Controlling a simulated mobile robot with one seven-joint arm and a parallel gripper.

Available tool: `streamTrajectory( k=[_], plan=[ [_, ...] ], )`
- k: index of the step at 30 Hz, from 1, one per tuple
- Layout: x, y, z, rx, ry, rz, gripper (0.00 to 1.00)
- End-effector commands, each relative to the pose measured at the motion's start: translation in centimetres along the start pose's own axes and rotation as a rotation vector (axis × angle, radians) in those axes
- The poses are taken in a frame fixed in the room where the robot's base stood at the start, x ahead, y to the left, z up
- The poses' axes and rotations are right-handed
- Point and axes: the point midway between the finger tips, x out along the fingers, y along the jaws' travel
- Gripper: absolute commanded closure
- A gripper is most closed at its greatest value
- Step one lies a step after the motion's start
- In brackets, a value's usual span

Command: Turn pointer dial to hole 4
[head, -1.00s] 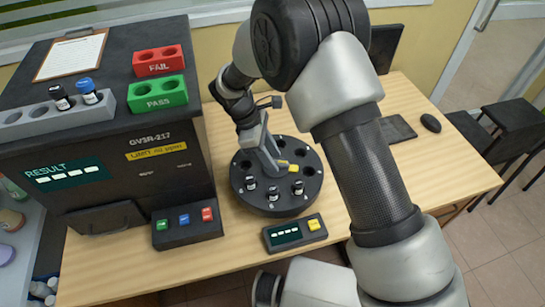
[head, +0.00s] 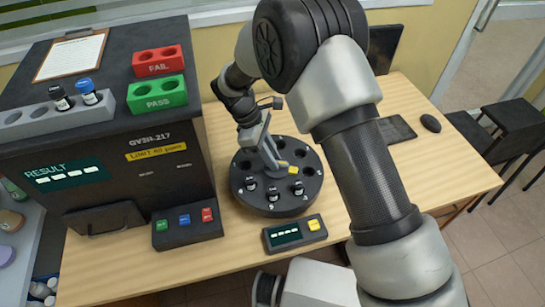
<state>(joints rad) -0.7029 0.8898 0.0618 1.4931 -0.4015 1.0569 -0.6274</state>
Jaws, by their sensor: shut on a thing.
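A round dark carousel (head: 303,208) with holes around its top stands on the wooden table. Several small dark-capped vials (head: 272,194) sit in its front holes. A yellow pointer dial (head: 283,164) shows at the middle of the top, partly hidden by my gripper. My gripper (head: 272,160) comes down from above over the carousel's centre and is shut on the pointer dial. The hole numbers are too small to read.
A small console with a yellow button (head: 314,225) lies in front of the carousel. The large dark analyser (head: 110,160) stands to the left, with a three-button box (head: 185,222) before it. A mouse (head: 430,123) and keyboard lie to the right.

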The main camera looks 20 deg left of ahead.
Motion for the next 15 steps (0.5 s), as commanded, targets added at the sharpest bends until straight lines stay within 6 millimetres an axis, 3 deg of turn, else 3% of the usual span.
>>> streamTrajectory(
  k=[15],
  plan=[
    [-0.03, 0.62, 0.06, 0.387, 0.003, -0.16, 1.0]
  ],
)
